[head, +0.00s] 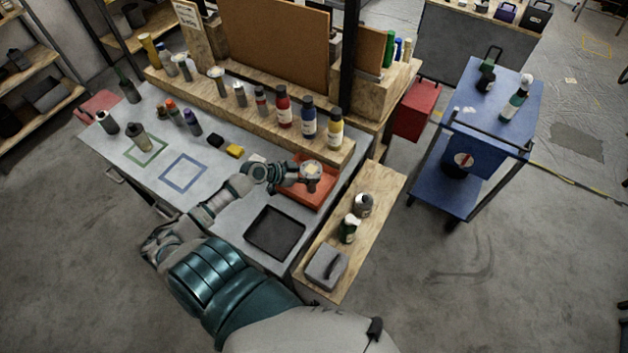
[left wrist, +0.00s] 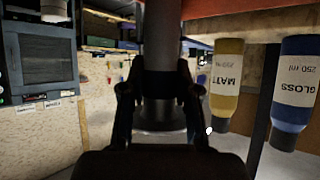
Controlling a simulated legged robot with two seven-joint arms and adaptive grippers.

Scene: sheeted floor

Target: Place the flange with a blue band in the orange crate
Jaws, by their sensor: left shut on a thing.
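The orange crate (head: 318,201) sits on the grey bench near its right end, below the row of paint bottles. My left gripper (head: 300,175) is over the crate, shut on a grey metal flange (head: 312,168). The flange's round face is turned up toward the head camera. In the left wrist view the gripper's fingers (left wrist: 160,95) close on both sides of the flange's grey cylindrical body (left wrist: 162,45), with a wider disc beyond them. I cannot make out a blue band on it. Whether the flange touches the crate is not clear. My right gripper is not in view.
Red, blue and yellow bottles (head: 309,123) stand on the wooden ledge behind the crate. A black tray (head: 275,232) lies in front of it. Several flanges and bottles stand farther left. A side board (head: 345,225) at the right holds two bottles and a grey block.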

